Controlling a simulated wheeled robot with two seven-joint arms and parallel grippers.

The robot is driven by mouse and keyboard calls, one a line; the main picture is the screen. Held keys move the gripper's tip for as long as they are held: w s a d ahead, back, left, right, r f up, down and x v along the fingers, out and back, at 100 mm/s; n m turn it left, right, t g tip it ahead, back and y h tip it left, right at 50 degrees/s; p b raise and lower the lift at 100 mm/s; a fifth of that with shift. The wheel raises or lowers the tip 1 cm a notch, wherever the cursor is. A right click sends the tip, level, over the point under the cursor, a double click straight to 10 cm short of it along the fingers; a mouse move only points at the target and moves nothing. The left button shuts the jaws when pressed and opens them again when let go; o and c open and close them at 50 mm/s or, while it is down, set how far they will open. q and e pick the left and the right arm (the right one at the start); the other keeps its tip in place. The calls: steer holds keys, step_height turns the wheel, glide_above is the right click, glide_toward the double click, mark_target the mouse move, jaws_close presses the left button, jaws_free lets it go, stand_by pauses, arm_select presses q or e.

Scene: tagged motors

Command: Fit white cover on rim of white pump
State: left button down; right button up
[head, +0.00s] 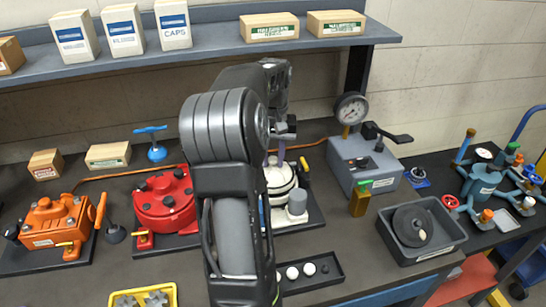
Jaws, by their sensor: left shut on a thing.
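The white pump (292,213) stands on a dark base plate at the middle of the bench, partly hidden behind my left arm. A round white cover (279,177) shows at its top, above a dark band. From this angle I cannot tell whether the cover is seated on the rim or just above it. My left gripper (283,143) is over the pump, pointing down and shut on a slim purple-grey upright piece above the cover, apparently its handle. The fingertips are small and partly hidden. My right gripper is not in view.
A red pump (165,205) and an orange pump (55,222) stand left. Right are a grey gauge box (362,166) and a grey bin (447,247) holding a black disc. A black tray (322,281) with white balls lies in front. A shelf (215,57) with boxes hangs behind.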

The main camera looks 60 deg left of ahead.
arm_select(q)
steer(key=shift+f+b, duration=0.55)
steer(key=shift+f, duration=0.4)
steer(key=c, duration=1.1)
jaws_free()
steer(key=shift+o, duration=0.2)
step_height(320, 180, up, 4)
steer(key=p, duration=0.3)
steer(key=shift+r, duration=0.1)
steer(key=shift+r+p, duration=0.4)
steer(key=shift+r, duration=0.5)
steer(key=shift+f, duration=0.1)
